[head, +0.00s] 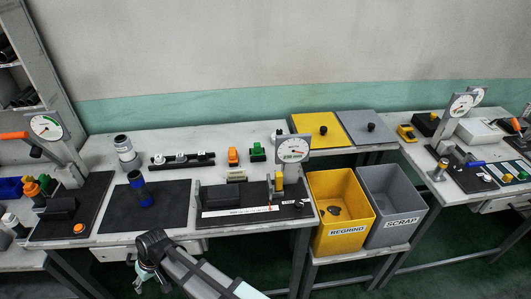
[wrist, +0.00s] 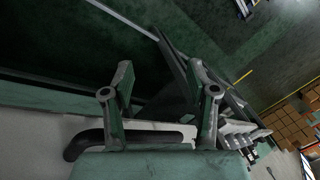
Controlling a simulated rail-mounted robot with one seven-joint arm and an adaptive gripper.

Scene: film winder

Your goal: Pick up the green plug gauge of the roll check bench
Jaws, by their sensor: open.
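A small green piece (head: 257,150), likely the green plug gauge, stands at the back of the middle bench (head: 215,145), right of an orange piece (head: 233,156). Its exact shape is too small to tell. My gripper (head: 146,277) hangs low in front of the bench's front edge, well apart from the green piece. In the wrist view my gripper (wrist: 166,82) is open, with nothing held between its fingers. The green piece cannot be made out in the wrist view.
A dial gauge stand (head: 292,150) rises right of the green piece. A black rack (head: 182,159) stands to its left. A blue-ringed black cylinder (head: 139,188) stands on a dark mat (head: 172,208). Yellow (head: 340,210) and grey (head: 392,203) bins stand to the right.

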